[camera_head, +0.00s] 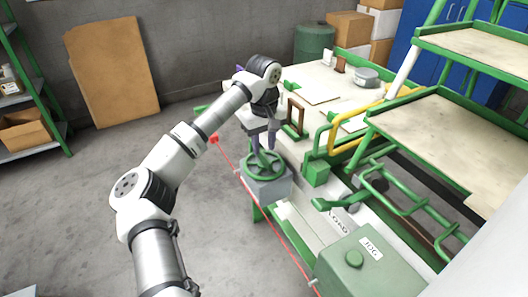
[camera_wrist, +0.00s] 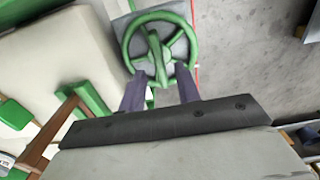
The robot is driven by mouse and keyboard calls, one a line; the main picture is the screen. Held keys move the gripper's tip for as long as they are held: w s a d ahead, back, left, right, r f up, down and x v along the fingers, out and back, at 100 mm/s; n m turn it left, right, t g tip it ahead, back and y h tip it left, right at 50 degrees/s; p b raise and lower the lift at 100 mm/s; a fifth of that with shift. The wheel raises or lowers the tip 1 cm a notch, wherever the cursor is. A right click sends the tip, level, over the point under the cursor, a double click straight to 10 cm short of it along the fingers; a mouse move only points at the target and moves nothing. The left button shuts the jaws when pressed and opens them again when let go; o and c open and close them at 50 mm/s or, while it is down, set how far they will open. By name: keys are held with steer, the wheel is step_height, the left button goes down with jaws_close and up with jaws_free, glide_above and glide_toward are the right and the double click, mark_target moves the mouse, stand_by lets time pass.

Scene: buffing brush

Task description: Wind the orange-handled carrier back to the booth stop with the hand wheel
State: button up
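The green hand wheel (camera_head: 266,170) sits on a grey block at the left end of the bench. It fills the top middle of the wrist view (camera_wrist: 190,38), with a raised green bar across its hub. My gripper (camera_head: 263,149) points down over the wheel. Its two purple fingers stand apart around the near end of the bar in the wrist view (camera_wrist: 161,74); contact cannot be told. No clearly orange handle shows; a yellow tube (camera_head: 345,133) curves over the bench, and a brown upright frame (camera_head: 291,113) stands near my gripper. I cannot tell which belongs to the carrier or where the stop is.
A green box (camera_head: 350,272) labelled JDG stands at the front. Green-framed shelves (camera_head: 440,130) rise at the right. A red line (camera_head: 230,160) runs along the floor side of the bench. A brown board (camera_head: 112,72) leans on the wall.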

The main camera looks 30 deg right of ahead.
mark_target(264, 155)
steer(key=shift+f, duration=1.8)
jaws_close()
